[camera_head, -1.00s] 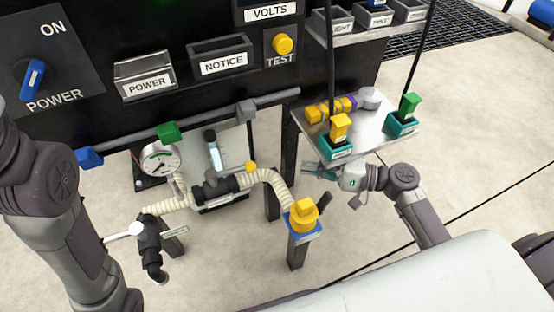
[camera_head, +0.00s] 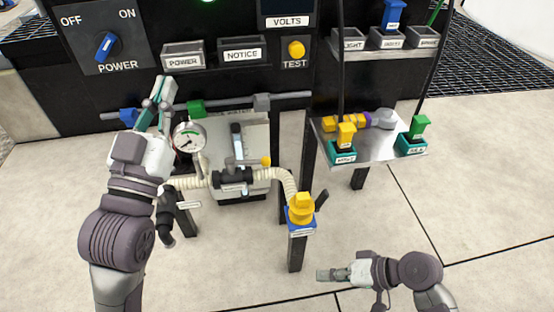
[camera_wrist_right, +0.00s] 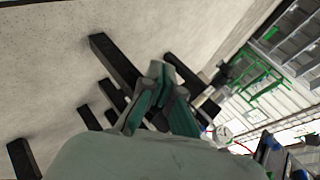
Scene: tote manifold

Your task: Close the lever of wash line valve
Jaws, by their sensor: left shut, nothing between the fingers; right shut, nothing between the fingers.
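A black inline valve (camera_head: 232,177) sits on the ribbed cream hose, with a lever ending in a yellow knob (camera_head: 265,161) that lies roughly along the hose. A second black valve body (camera_head: 166,222) at the hose's left end is partly hidden by my left arm, and its white lever is not visible. I cannot read which tag names the wash line. My left gripper (camera_head: 158,98) is shut and empty, raised beside the gauge, above the left valve. My right gripper (camera_head: 328,274) is shut and empty, low over the floor; its fingers also show in the right wrist view (camera_wrist_right: 158,95).
A pressure gauge (camera_head: 188,138) stands beside my left gripper. A grey rail (camera_head: 230,104) with coloured clips runs behind. A metal shelf (camera_head: 375,148) holds fittings.

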